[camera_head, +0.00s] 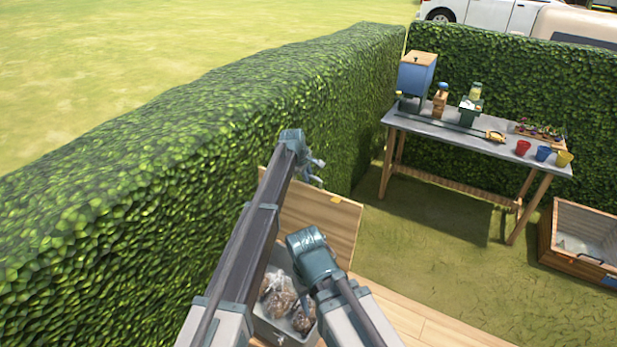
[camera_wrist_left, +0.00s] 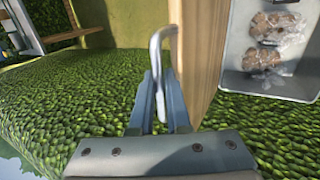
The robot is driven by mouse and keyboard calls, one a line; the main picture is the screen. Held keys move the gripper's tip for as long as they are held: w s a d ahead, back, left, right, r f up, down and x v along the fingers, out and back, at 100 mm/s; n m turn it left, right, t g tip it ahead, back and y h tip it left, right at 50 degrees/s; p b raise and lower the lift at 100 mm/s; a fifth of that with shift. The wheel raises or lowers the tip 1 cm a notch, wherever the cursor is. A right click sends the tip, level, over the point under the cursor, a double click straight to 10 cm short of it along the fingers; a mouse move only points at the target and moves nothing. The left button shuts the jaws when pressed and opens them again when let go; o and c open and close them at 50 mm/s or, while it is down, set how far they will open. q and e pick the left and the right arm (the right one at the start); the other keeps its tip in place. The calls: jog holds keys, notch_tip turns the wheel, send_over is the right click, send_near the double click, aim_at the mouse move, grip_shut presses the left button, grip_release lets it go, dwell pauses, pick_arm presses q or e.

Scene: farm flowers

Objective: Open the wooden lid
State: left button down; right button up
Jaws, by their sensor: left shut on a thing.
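The wooden lid (camera_head: 318,222) stands raised at the back of a grey box, tilted up beside the hedge. In the left wrist view the lid's edge (camera_wrist_left: 200,55) rises just right of the fingers. My left gripper (camera_head: 314,170) is at the lid's upper part, partly hidden by my arm. In the left wrist view its fingers (camera_wrist_left: 161,100) are shut on a thin metal handle (camera_wrist_left: 158,48). The grey box (camera_head: 268,331) is open, with clear bags of brown contents (camera_head: 283,302) inside. My right arm crosses in front of the box; its gripper does not show.
A tall hedge (camera_head: 190,165) runs close along the left side. A grey table (camera_head: 470,135) with a blue container (camera_head: 416,78), pots and tools stands at the back right. A wooden crate (camera_head: 580,268) is at the right edge. Grass between is clear.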

pick_arm(q)
jog(key=c, duration=0.9)
grip_release()
jog(key=shift+s, duration=0.15)
jog(key=shift+r, duration=0.15)
jog(key=shift+s+a+r+p, duration=0.15)
jog(key=shift+r+p, duration=0.25)
jog(key=shift+p, duration=0.2)
jog(key=p+v, duration=0.5)
jog(key=v, duration=0.1)
jog(key=shift+r+p, duration=0.25)
jog(key=shift+p, duration=0.15)
